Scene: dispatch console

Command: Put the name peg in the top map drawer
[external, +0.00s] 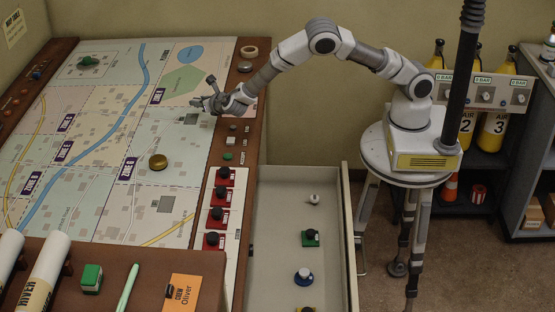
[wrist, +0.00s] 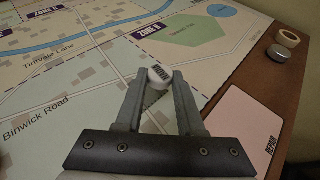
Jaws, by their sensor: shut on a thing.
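My gripper (external: 205,101) is above the upper right part of the map. In the wrist view its two fingers (wrist: 160,78) are shut on a small white round-topped peg with a dark label (wrist: 160,74); the lettering is too small to read. The fingers hide the peg's lower part, and I cannot tell whether it touches the map. A drawer (external: 270,215) is pulled open at the right side of the map table. A white peg (external: 313,199), a green-based piece (external: 310,239) and a blue-and-white piece (external: 303,277) sit inside it.
The map (external: 110,190) carries a brass disc (external: 158,162) and a green piece (external: 88,61). Red-based pieces (external: 213,241) line the table's right edge beside the drawer. A tape roll (wrist: 287,38) and a pink card (wrist: 240,120) lie on the wooden border. The drawer has bare floor between its pieces.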

